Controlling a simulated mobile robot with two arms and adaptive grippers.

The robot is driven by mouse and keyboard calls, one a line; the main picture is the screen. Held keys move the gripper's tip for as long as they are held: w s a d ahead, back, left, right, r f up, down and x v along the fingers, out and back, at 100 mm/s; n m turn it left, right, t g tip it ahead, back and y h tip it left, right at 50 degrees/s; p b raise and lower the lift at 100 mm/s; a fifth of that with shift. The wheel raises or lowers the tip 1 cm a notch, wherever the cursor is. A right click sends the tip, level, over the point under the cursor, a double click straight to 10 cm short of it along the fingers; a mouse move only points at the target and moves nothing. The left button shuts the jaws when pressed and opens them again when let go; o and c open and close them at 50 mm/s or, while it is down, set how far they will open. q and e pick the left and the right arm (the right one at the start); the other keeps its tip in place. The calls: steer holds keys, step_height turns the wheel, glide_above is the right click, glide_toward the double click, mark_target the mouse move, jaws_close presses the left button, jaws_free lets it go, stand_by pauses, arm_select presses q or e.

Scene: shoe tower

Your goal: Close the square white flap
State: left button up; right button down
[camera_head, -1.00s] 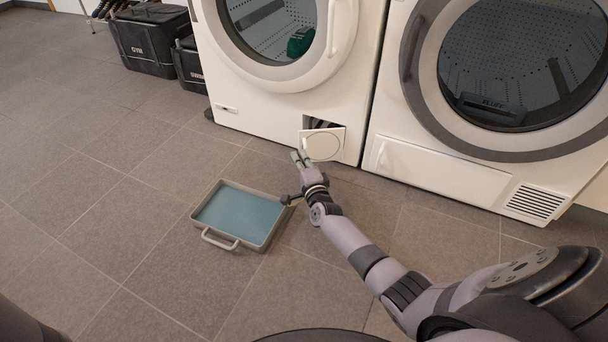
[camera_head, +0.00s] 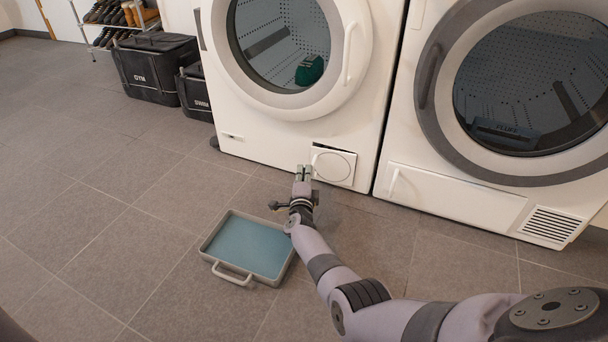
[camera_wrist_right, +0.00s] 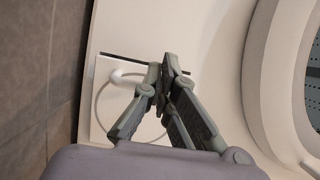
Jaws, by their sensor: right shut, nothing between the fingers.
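The square white flap (camera_head: 334,167) is at the bottom right of the left washing machine's front. It has a round ring outline and a small white knob. In the head view it stands nearly flush, with a thin dark gap along its top edge. My right gripper (camera_head: 304,172) is just in front of the flap's left side, shut and empty. In the right wrist view the shut fingers (camera_wrist_right: 170,75) overlap the flap (camera_wrist_right: 108,92), and a dark slit shows along one edge. I cannot tell whether the fingertips touch it. My left gripper is not in view.
The left washing machine (camera_head: 262,135) and the right machine (camera_head: 455,200) stand side by side. Black bins (camera_head: 157,68) are at the back left. The left floor is clear.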

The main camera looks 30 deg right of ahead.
steer(key=shift+w+d+m+g+h+b, duration=0.4)
steer(key=shift+w+d+m+g+h, duration=0.15)
steer(key=shift+m+h, duration=0.2)
steer(key=shift+w, duration=0.1)
